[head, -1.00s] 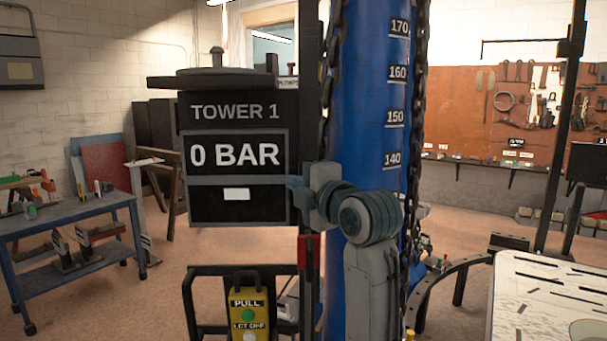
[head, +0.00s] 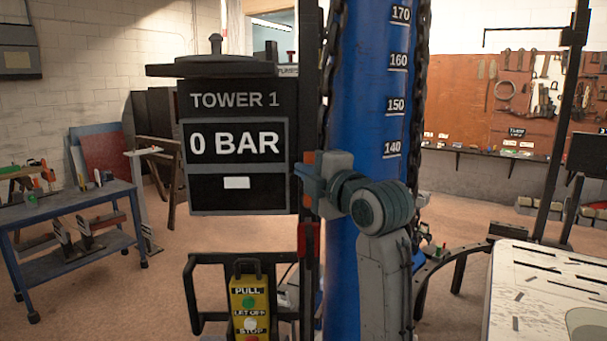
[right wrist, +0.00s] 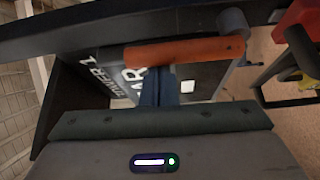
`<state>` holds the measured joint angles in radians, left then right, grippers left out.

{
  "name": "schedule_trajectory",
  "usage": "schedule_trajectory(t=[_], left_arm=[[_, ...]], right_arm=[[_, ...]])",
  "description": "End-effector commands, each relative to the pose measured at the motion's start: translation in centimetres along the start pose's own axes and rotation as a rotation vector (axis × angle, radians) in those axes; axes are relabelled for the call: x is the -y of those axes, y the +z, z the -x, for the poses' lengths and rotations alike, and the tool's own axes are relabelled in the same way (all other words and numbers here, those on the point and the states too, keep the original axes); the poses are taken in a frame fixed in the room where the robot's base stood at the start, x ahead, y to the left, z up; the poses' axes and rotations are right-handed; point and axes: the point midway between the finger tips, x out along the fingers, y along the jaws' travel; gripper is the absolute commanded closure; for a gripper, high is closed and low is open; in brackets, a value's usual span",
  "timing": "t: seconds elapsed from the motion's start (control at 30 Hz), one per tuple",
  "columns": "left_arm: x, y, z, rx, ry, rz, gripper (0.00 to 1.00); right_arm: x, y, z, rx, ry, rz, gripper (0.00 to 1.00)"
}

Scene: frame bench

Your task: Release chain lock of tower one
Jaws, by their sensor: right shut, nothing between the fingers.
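The tower one display box (head: 237,190) reads "TOWER 1" and "0 BAR", beside a dark post and the blue tower column (head: 350,100). My right gripper (head: 303,172) is at the post, just right of the display, shut and empty. A small orange part (head: 308,158) shows just behind it. In the right wrist view an orange bar (right wrist: 185,50) crosses in front of the shut blue fingers (right wrist: 158,90); I cannot tell whether they touch it. I cannot tell for sure which part is the chain lock. My left gripper is not in view.
Dark chains (head: 420,70) hang by the column. A red part (head: 308,240) sits lower on the post. A yellow control box (head: 250,308) hangs below the display. A blue workbench (head: 75,205) stands at left, a white slotted table (head: 550,285) at right.

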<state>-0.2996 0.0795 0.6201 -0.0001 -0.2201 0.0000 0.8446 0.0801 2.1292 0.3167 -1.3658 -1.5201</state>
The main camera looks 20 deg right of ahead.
Motion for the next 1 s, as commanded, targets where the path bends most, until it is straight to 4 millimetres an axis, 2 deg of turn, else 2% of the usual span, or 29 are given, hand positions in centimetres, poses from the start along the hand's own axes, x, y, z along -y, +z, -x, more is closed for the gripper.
schedule_trajectory(t=[0.57,1.0], left_arm=[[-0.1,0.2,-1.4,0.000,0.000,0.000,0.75],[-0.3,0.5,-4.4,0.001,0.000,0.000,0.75]], right_arm=[[0.2,1.1,0.6,0.002,0.076,-0.127,1.00],[0.9,3.7,2.2,0.001,0.271,-0.459,1.00]])
